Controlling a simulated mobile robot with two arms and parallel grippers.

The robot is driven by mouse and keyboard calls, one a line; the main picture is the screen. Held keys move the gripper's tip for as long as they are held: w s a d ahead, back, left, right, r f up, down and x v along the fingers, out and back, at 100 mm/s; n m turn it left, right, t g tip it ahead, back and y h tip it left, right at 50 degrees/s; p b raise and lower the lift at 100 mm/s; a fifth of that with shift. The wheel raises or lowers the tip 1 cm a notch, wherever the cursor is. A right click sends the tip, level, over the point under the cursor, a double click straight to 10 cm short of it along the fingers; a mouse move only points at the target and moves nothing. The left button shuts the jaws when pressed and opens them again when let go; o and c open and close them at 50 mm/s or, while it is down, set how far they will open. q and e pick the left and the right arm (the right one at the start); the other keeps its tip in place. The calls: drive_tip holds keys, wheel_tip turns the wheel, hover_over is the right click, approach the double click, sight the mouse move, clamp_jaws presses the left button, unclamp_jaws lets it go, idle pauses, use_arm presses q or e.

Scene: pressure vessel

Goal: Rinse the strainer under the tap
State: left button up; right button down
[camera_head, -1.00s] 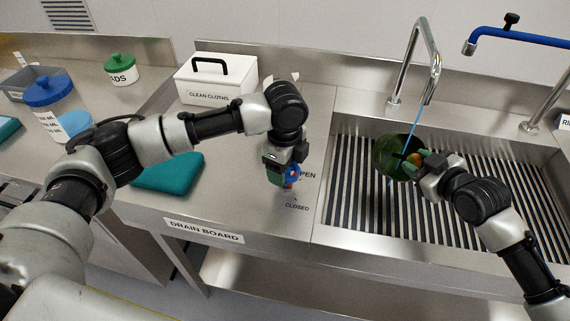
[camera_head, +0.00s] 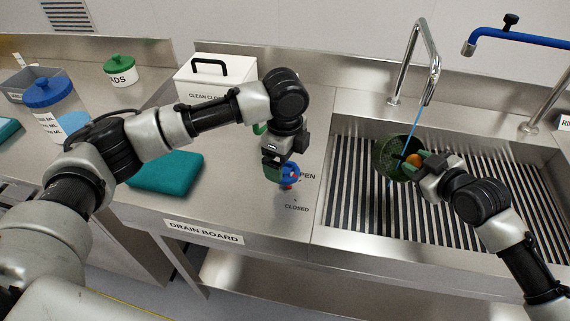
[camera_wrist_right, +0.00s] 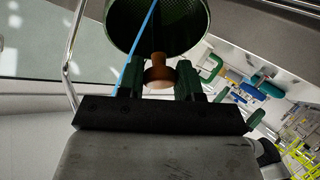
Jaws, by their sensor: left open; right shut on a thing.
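The strainer (camera_head: 391,157) is a dark green mesh cup with an orange-brown knob. My right gripper (camera_head: 420,162) is shut on the strainer's knob over the sink. In the right wrist view the strainer (camera_wrist_right: 158,22) is at the top and its knob (camera_wrist_right: 158,72) sits between the green fingers. The chrome tap (camera_head: 433,62) runs a thin blue stream of water (camera_head: 415,120) that meets the strainer in the head view.
The sink (camera_head: 350,215) has a striped slatted bottom. A blue tap (camera_head: 520,37) stands at the right. A white clean-cloths box (camera_head: 213,79), a teal cloth (camera_head: 165,173), and blue-lidded (camera_head: 50,93) and green-lidded (camera_head: 120,68) containers sit on the left counter.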

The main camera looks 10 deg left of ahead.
sight(284, 171)
drive_tip(key=shift+r, duration=0.1)
use_arm(q)
wheel_tip(284, 171, up, 9)
drive_tip(key=shift+r, duration=0.15)
idle(1.1)
drive_tip(key=f+n, duration=0.4)
drive_tip(key=n, duration=0.2)
drive_tip(key=f+n, duration=0.4)
drive_tip(key=n, duration=0.2)
drive_tip(key=f+n, duration=0.4)
drive_tip(key=n, duration=0.2)
drive_tip(key=shift+s+f, duration=0.1)
drive_tip(key=shift+s, duration=0.25)
